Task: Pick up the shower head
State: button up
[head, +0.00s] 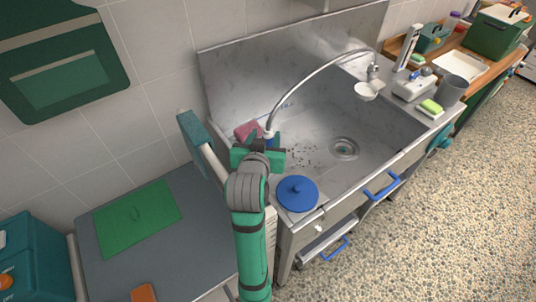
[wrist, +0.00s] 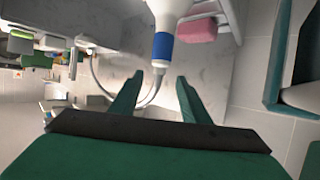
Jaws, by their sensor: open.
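The shower head (head: 270,134), white with a blue band, is at the left end of the steel sink, on the end of a grey hose arching from the tap. In the wrist view the shower head (wrist: 163,45) is at top centre, just beyond and between my fingertips, with no finger closed on it. My gripper (head: 258,150) is over the sink's left end and partly hides the shower head in the head view. In the wrist view my gripper (wrist: 160,77) is open, with nothing between its fingers.
A pink block (head: 247,130) lies beside the shower head. A blue round lid (head: 297,193) sits at the sink's front left. The basin (head: 330,125) is mostly clear, with dark specks near the drain. A teal-edged panel (head: 197,135) stands left of the sink.

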aim_at(267, 132)
jog(key=shift+x, duration=2.8)
jog(key=shift+c, duration=0.7)
grip_shut()
jog(key=shift+f, duration=0.15)
